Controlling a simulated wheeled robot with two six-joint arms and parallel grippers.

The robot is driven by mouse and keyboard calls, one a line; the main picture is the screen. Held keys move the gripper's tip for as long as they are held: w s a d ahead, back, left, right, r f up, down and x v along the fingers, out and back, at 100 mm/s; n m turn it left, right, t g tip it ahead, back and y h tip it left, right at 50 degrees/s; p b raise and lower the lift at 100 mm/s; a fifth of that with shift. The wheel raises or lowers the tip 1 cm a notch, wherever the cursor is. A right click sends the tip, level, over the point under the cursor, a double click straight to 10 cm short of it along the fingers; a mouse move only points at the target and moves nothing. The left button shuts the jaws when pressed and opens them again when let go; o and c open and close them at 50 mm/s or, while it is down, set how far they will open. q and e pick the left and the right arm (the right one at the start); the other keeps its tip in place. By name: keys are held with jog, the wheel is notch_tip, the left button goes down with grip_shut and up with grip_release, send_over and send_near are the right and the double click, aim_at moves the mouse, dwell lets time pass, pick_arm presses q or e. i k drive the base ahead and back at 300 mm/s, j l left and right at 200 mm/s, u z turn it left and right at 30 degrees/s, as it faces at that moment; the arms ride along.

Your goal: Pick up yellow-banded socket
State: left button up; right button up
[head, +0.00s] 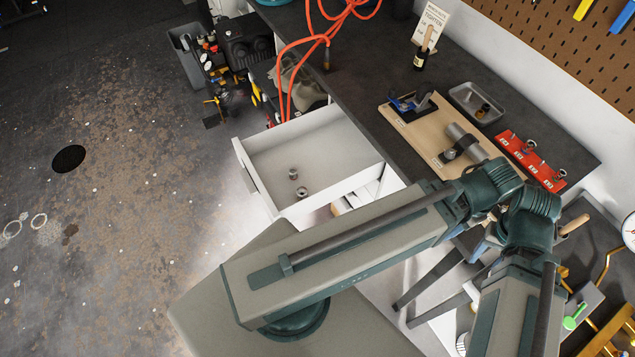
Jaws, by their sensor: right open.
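Two small metal sockets lie in the open white drawer (327,140): one upper socket (293,174) and one lower socket (302,192). A small dark piece with a yellowish-brown tint (484,110) stands in the grey metal tray (463,93) on the bench. More sockets (530,146) sit on the red rack (515,149). A yellow band cannot be made out clearly on any of them. My right gripper (404,315) appears below my forearm, its dark fingers apart and empty, right of and below the drawer. My left gripper is not in view.
A wooden board (395,118) on the dark bench carries a blue clamp-like tool (410,104) and a grey cylindrical part (466,141). An orange hose (290,75) hangs over the bench edge by the drawer. A brush-like bottle (422,55) and sign (431,22) stand behind.

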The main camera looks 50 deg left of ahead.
aim_at(302, 190)
jog(key=u, duration=1.85)
jog(key=j, duration=0.4)
jog(key=k+j, duration=0.1)
jog(key=j, duration=0.25)
